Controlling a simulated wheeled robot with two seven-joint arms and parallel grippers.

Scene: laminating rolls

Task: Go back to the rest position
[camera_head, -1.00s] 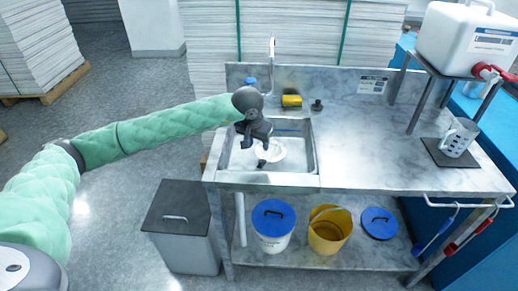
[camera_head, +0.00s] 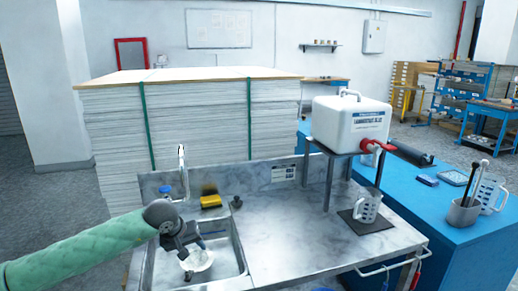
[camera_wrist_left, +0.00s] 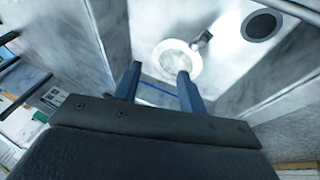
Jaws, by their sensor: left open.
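My left gripper (camera_head: 190,246) is above the steel sink (camera_head: 236,247), at the end of the green-sleeved arm from the left. In the left wrist view its two fingers (camera_wrist_left: 158,82) stand apart with nothing held between them. A round white dish (camera_head: 199,262) lies in the sink below the gripper; it also shows in the left wrist view (camera_wrist_left: 178,62), beyond the fingertips. A small grey piece (camera_wrist_left: 202,41) sticks out at the dish's edge. My right gripper is in neither view.
A tap (camera_head: 182,165) stands behind the sink, with a yellow sponge (camera_head: 210,201) near it. A white canister (camera_head: 350,124) sits on a raised stand to the right. A measuring jug (camera_head: 368,207) stands on a dark mat. The counter's middle (camera_head: 290,235) is clear.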

